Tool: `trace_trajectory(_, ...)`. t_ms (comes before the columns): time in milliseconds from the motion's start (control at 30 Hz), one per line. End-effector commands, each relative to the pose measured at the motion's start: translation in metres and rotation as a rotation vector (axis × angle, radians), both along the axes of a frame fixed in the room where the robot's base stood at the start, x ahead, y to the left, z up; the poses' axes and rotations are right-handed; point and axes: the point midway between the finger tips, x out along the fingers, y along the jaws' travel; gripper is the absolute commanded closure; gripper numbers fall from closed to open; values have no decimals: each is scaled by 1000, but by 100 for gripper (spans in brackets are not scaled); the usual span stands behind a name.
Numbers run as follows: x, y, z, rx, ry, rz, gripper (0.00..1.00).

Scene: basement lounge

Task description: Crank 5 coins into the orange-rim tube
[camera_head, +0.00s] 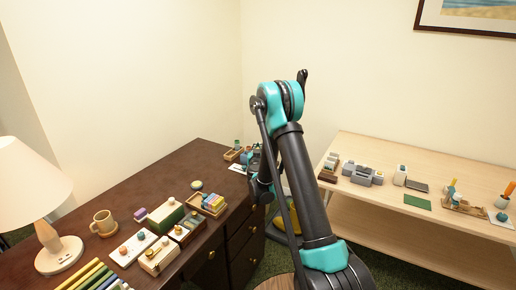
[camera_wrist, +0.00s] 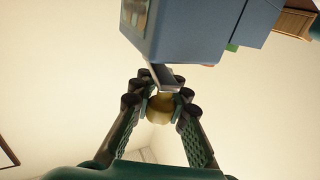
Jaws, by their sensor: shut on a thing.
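In the wrist view, a blue box-shaped device (camera_wrist: 190,30) fills the top, with a small window (camera_wrist: 135,12) in its face. A grey crank arm (camera_wrist: 160,75) reaches from it to a round tan-yellow knob (camera_wrist: 161,108). My gripper (camera_wrist: 161,100) is shut on this knob, one finger on each side. In the head view, the gripper and most of the device are hidden behind my arm at the dark desk's far end. I cannot make out the orange-rim tube or any coins in either view.
The dark wooden desk (camera_head: 125,195) holds a lamp (camera_head: 52,240), a mug (camera_head: 103,222), several small boxes and a block tray (camera_head: 210,210). A small wooden tray (camera_head: 232,155) stands near the far end. The pale table (camera_head: 400,150) at right carries several small items.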

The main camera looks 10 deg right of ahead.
Motion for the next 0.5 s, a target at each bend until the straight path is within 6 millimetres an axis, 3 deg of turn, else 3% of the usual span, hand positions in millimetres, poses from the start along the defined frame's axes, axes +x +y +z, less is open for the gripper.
trace_trajectory(500,2,0,0,0,0,-60,100)
